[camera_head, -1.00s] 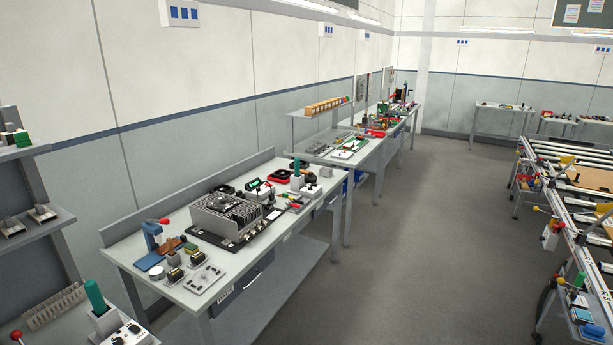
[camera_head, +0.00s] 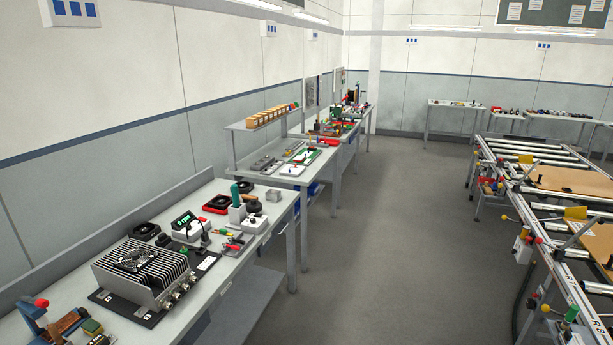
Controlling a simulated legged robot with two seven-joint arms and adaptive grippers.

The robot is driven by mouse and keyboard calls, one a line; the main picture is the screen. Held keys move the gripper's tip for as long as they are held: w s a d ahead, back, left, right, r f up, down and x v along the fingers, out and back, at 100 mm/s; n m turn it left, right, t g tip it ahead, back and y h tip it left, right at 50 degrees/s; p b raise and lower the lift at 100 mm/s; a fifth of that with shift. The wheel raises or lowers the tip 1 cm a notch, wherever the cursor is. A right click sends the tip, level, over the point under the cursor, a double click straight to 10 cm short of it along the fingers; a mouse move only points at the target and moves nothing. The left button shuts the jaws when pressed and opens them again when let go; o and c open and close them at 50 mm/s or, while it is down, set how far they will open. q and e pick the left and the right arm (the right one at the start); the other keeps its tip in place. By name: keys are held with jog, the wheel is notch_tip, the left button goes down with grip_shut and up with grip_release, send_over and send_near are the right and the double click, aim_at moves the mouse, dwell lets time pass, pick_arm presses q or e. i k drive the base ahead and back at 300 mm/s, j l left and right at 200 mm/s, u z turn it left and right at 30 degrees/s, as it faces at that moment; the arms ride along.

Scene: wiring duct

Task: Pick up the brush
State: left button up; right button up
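I cannot make out a brush for certain in the head view. Small tools and parts lie on the nearest grey workbench (camera_head: 205,313), too small to name surely. A brown-handled item (camera_head: 68,322) lies at its near left end, beside a blue device with a red knob (camera_head: 36,312). Neither of my grippers shows in the view.
A finned metal box (camera_head: 145,272) sits on the near bench, with a soldering station (camera_head: 238,212) behind it. More benches (camera_head: 305,177) run along the left wall. A conveyor line (camera_head: 545,215) stands on the right. The grey floor aisle (camera_head: 400,240) between is clear.

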aim_at(246, 198)
jog(key=i+l, duration=0.1)
jog(key=i, duration=0.45)
jog(key=i+u, duration=0.15)
jog(key=i, duration=0.4)
jog(key=i+l, duration=0.2)
jog(key=i, duration=0.35)
